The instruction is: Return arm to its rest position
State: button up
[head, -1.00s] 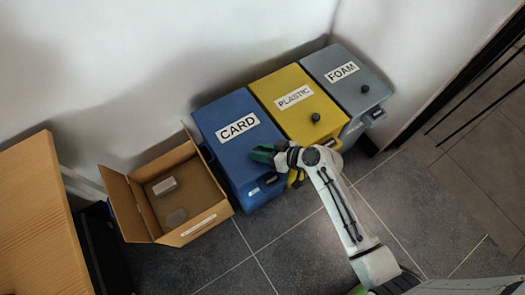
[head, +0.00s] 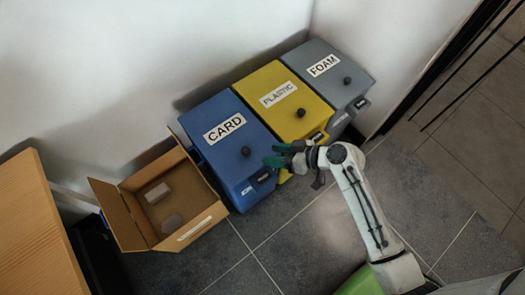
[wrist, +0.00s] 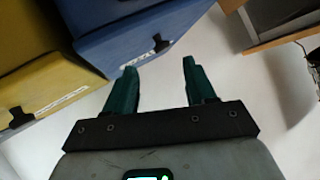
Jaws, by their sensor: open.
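My gripper (head: 281,155) is in front of the blue card bin, near its front right edge in the head view. In the wrist view my gripper (wrist: 160,78) shows two green fingers apart with nothing between them. The white arm reaches up from the lower right of the head view. The blue bin (head: 215,160) and the yellow bin (head: 290,125) have closed lids with knobs. I cannot tell whether the gripper touches the blue bin.
The grey foam bin (head: 345,85) stands at the right of the row. An open cardboard box (head: 205,222) with two pale items stands left of the blue bin. A wooden surface (head: 35,235) is at far left. Dark floor tiles (head: 310,225) in front are clear.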

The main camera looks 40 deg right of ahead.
jog(key=shift+r+v, duration=0.2)
jog(key=shift+v, duration=0.8)
jog(key=shift+w, duration=0.15)
jog(key=s+d+r+m+g+h, duration=0.1)
jog(key=s+r+g+h, duration=0.15)
jog(key=s, duration=0.25)
jog(key=s+r+m+g+h+p, duration=0.1)
jog(key=s+g+h, duration=0.1)
jog(key=s+g, duration=0.25)
jog(key=s+d+r+m+g+h, duration=0.1)
jog(key=s+r+g+h, duration=0.15)
jog(key=s, duration=0.25)
notch_tip(320, 180, up, 13)
jog(key=p, duration=1.4)
jog(key=shift+n, duration=0.3)
jog(key=shift+a, duration=0.1)
jog(key=shift+c, duration=0.2)
